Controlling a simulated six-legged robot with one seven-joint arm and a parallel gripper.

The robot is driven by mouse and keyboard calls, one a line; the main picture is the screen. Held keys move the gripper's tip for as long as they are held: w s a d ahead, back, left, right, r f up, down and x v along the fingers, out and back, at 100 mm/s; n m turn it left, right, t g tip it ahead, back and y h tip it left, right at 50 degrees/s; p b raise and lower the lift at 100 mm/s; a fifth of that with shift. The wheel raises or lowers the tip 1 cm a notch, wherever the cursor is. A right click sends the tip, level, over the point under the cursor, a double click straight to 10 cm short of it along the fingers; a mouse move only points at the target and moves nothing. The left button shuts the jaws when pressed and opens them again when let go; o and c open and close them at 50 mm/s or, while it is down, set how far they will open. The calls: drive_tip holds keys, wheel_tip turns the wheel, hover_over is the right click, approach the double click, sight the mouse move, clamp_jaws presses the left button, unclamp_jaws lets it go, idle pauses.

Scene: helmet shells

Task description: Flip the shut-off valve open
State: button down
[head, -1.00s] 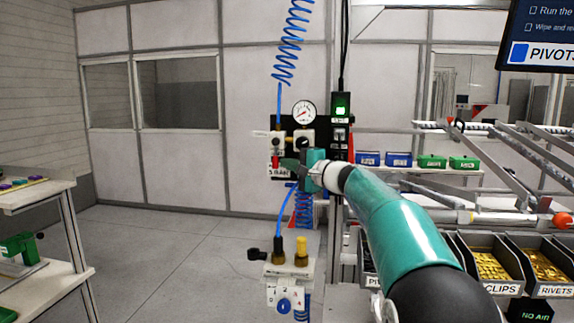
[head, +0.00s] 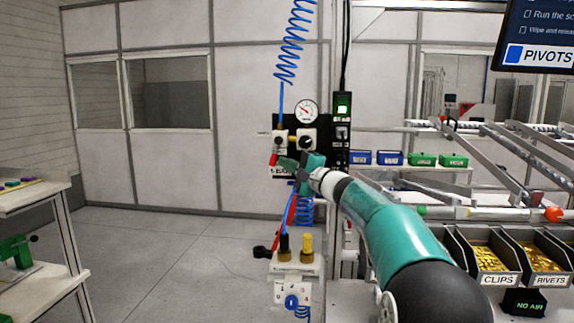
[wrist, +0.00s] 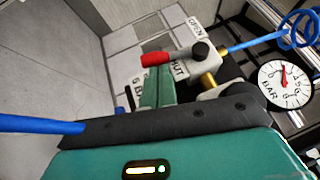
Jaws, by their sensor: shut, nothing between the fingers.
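The shut-off valve's red lever (head: 273,159) hangs down and tilts to the left from its body on the black panel, under the pressure gauge (head: 305,111). In the wrist view the red lever grip (wrist: 158,58) runs left from a dark pivot, with an OPEN label above and a partly covered SHUT label below. My gripper (head: 287,163) is shut and empty just right of the lever. In the wrist view its green fingers (wrist: 156,88) lie right beside the grip; I cannot tell whether they touch. The fingers hide part of the label plate.
A blue hose (head: 291,205) drops past my gripper to a fitting box (head: 296,262). A second black knob (head: 305,142) sits right of the valve. Racks and parts bins (head: 489,255) stand at the right, with a NO AIR sign (head: 527,305). Floor at the left is open.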

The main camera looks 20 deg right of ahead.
sight(272, 165)
drive_tip(key=shift+m+t+y, duration=0.3)
drive_tip(key=shift+m+t, duration=0.4)
drive_tip(key=shift+m, duration=0.1)
drive_tip(key=shift+w+a+f, duration=0.15)
drive_tip(key=shift+w+a, duration=0.15)
drive_tip(key=shift+a, duration=0.3)
drive_tip(key=shift+w+a+f, duration=0.1)
drive_tip(key=shift+w+a, duration=0.2)
drive_tip(key=shift+a, duration=0.25)
drive_tip(key=shift+w+a+f, duration=0.15)
drive_tip(key=shift+w+a, duration=0.15)
drive_tip(key=shift+a, duration=0.3)
drive_tip(key=shift+w+a+r, duration=0.25)
drive_tip(key=shift+a+r, duration=0.2)
drive_tip(key=shift+a, duration=0.2)
drive_tip(key=shift+w+a+r, duration=0.3)
drive_tip(key=shift+a+r, duration=0.15)
drive_tip(key=shift+a, duration=0.25)
drive_tip(key=shift+w+a+r, duration=0.25)
drive_tip(key=shift+a+r, duration=0.2)
drive_tip(key=shift+a, duration=0.2)
drive_tip(key=shift+r, duration=0.1)
drive_tip(key=shift+d, duration=0.15)
